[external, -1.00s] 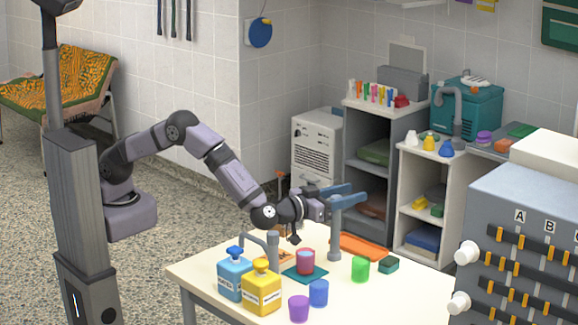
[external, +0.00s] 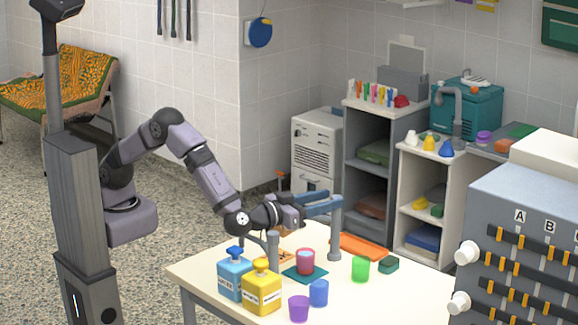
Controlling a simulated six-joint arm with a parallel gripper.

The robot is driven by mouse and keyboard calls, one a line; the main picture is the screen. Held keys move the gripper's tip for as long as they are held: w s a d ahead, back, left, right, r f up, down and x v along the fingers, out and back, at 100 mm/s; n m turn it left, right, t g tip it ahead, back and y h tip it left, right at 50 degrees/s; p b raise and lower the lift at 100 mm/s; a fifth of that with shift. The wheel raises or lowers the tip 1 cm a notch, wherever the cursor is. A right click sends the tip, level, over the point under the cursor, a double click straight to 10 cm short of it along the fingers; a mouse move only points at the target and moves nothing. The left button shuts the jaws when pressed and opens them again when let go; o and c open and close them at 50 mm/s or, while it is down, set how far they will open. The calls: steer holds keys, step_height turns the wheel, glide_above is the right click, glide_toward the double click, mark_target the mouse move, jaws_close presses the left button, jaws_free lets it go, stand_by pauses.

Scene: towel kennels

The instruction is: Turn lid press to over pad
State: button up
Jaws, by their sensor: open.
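The lid press is a blue-grey post (external: 335,235) standing on the table, with a horizontal blue arm (external: 322,200) at its top. That arm reaches left from the post, towards my gripper. A teal pad (external: 318,277) lies on the table left of the post, with a pinkish-red cup (external: 305,262) upright on it. My gripper (external: 301,213) is open at the arm's left end, above and behind the cup. The fingers are small and overlap the arm, so I cannot tell whether they touch it.
A second grey post (external: 273,250) stands left of the pad. A blue bottle (external: 235,276) and yellow bottle (external: 262,290) stand at front left. Purple (external: 299,309), blue (external: 319,293) and green (external: 360,269) cups stand nearby. An orange tray (external: 362,246) lies behind.

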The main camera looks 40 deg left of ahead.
steer(key=shift+c, duration=0.3)
steer(key=shift+r, duration=0.1)
steer(key=c, duration=0.6)
steer(key=d+r, duration=0.1)
steer(key=w+r+h+p, duration=0.1)
steer(key=r, duration=0.1)
steer(key=shift+w+d+m+g, duration=0.1)
steer(key=shift+d+m+g, duration=0.2)
steer(key=shift+d, duration=0.05)
jaws_close()
steer(key=w+d+f+m+g+h+p, duration=0.1)
steer(key=w+m+g+h+p, duration=0.15)
steer(key=w+g, duration=0.25)
steer(key=w+d+f+m+g+h+p, duration=0.1)
steer(key=w+d+m+g+p, duration=0.1)
steer(key=w+m+g, duration=0.3)
steer(key=s+a+r+m+g+y+p, duration=0.1)
steer(key=a+g, duration=0.4)
steer(key=a, duration=0.7)
steer(key=s+a+r+m+g+y+p, duration=0.1)
steer(key=a+r+m+g+p, duration=0.2)
steer(key=a, duration=0.8)
steer(key=g, duration=0.2)
steer(key=shift+s+a+r+g, duration=0.15)
steer(key=shift+a+r+g, duration=0.15)
steer(key=shift+a, duration=0.05)
